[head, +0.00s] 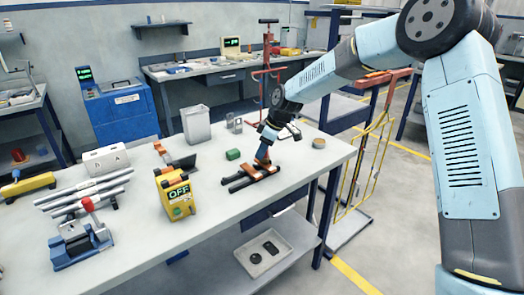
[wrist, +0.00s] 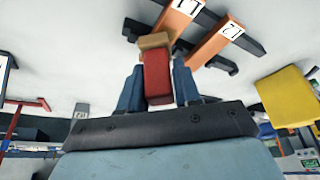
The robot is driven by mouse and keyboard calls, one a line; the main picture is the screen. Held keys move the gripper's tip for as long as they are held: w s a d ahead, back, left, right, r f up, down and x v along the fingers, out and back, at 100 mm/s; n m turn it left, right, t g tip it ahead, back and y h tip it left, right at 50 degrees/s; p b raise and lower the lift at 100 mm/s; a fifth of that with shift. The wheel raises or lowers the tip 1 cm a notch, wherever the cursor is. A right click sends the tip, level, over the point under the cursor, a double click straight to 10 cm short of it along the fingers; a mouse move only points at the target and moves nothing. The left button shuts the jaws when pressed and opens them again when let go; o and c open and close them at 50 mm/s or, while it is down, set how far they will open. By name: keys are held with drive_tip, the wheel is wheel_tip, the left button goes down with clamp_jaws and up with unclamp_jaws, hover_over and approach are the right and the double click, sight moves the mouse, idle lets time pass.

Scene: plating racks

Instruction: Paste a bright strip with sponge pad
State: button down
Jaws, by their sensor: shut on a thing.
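My gripper (wrist: 158,88) is shut on a red block with a tan end, which looks like the sponge pad (wrist: 156,75). The blue fingers press on both sides of the red part, and the tan end points away from me. In the head view, my gripper (head: 264,157) hangs low over a black rack (head: 236,187) on the table. Two orange strips lie across the rack, one marked 12 (wrist: 212,48) and the other (wrist: 177,20) with a label partly out of view. The tan end is beside the partly seen strip; I cannot tell if they touch.
A green block (head: 233,154) and a small round tin (head: 319,143) stand nearby on the table. A yellow OFF box (head: 176,195) is to the left, with several silver bars (head: 85,194) farther left. The table's right edge is close to the tin.

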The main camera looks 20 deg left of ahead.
drive_tip(key=shift+w+d+f, duration=0.1)
drive_tip(key=shift+w+d, duration=0.2)
drive_tip(key=shift+w, duration=0.1)
drive_tip(key=shift+w+d, duration=0.2)
drive_tip(key=shift+w, duration=0.1)
drive_tip(key=r, duration=0.2)
drive_tip(key=shift+s+r, duration=0.2)
drive_tip(key=shift+r, duration=2.7)
